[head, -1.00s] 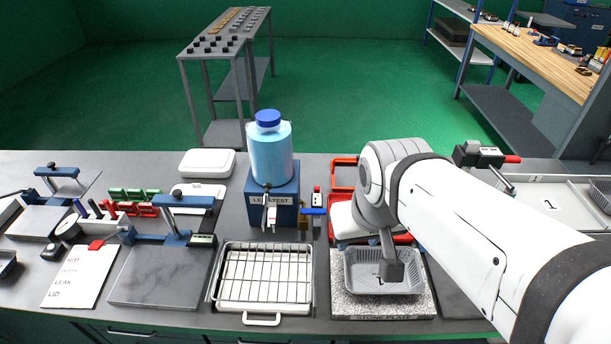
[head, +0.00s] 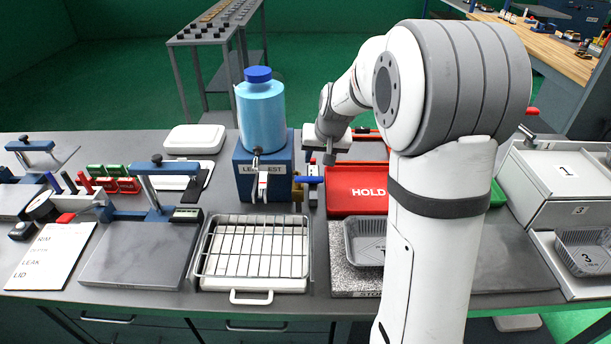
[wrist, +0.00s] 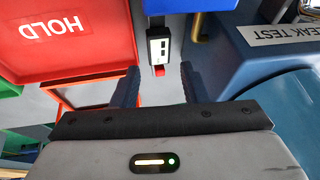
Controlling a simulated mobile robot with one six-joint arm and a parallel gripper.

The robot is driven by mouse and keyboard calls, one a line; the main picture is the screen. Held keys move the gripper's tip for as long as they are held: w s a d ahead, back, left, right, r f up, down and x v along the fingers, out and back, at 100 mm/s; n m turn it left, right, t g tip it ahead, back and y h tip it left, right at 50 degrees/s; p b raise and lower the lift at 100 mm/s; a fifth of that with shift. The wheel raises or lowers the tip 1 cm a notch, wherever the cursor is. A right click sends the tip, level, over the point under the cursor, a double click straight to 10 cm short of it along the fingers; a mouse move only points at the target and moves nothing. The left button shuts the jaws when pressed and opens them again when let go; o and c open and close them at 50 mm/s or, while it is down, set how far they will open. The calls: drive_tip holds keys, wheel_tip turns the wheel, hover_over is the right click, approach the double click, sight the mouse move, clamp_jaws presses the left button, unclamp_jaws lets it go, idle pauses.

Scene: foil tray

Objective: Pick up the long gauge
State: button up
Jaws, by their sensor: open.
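A narrow black gauge with a white face and a red tip (wrist: 159,48) shows in the wrist view, beside a blue bar (wrist: 187,5). I take it for the long gauge, though no label confirms this. In the head view it seems to be the small upright piece (head: 313,192) by the blue bar, right of the leak test stand. My gripper (head: 330,158) is behind and slightly right of it, above the bench. In the wrist view my gripper (wrist: 160,85) is open and empty, with the gauge's red tip ahead between the fingers and apart from them.
The blue leak test stand (head: 262,187) bears a blue bottle (head: 261,115). A red HOLD bin (head: 357,190) lies right of the gauge. A foil tray (head: 364,243) sits on the stone plate (head: 345,275), partly behind my arm. A wire rack (head: 254,245) stands in front.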

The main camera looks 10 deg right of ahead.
sight(314, 171)
drive_tip(key=x, duration=0.9)
drive_tip(key=shift+w+d+p, duration=0.25)
drive_tip(key=shift+w+p, duration=0.05)
drive_tip(key=shift+w, duration=0.05)
drive_tip(key=c, duration=0.7)
